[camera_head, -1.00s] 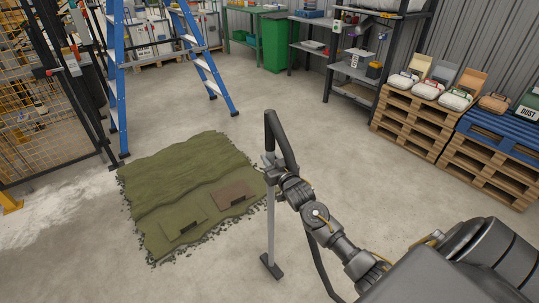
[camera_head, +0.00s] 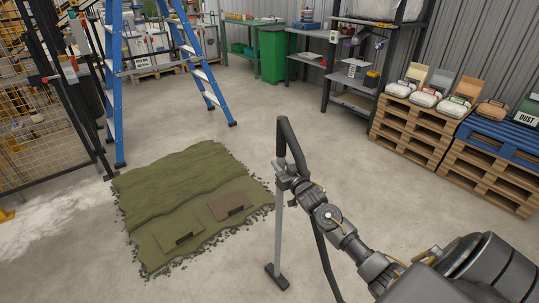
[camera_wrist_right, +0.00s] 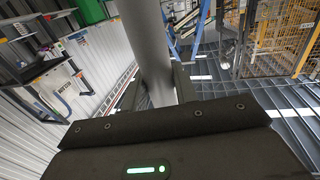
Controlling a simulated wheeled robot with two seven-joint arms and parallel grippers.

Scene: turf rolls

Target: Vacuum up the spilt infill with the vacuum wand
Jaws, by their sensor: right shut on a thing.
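The vacuum wand (camera_head: 279,228) stands nearly upright right of the turf, its flat dark nozzle (camera_head: 277,277) at the concrete floor. A thick black hose (camera_head: 284,136) loops from its top and trails down behind my arm. My right gripper (camera_head: 284,180) is shut on the wand's upper part; in the right wrist view the grey tube (camera_wrist_right: 146,45) runs between its fingers (camera_wrist_right: 155,90). Dark crumbs (camera_head: 160,272), perhaps the spilt infill, fringe the green turf (camera_head: 165,195). The nozzle is apart from them. My left gripper is not in view.
Two flat patches, one green (camera_head: 180,236) and one brown (camera_head: 231,206), lie on the turf. A blue ladder (camera_head: 205,85) stands behind it. A mesh cage (camera_head: 40,130) is at left, and stacked pallets (camera_head: 425,125) with bags at right. Floor between turf and pallets is clear.

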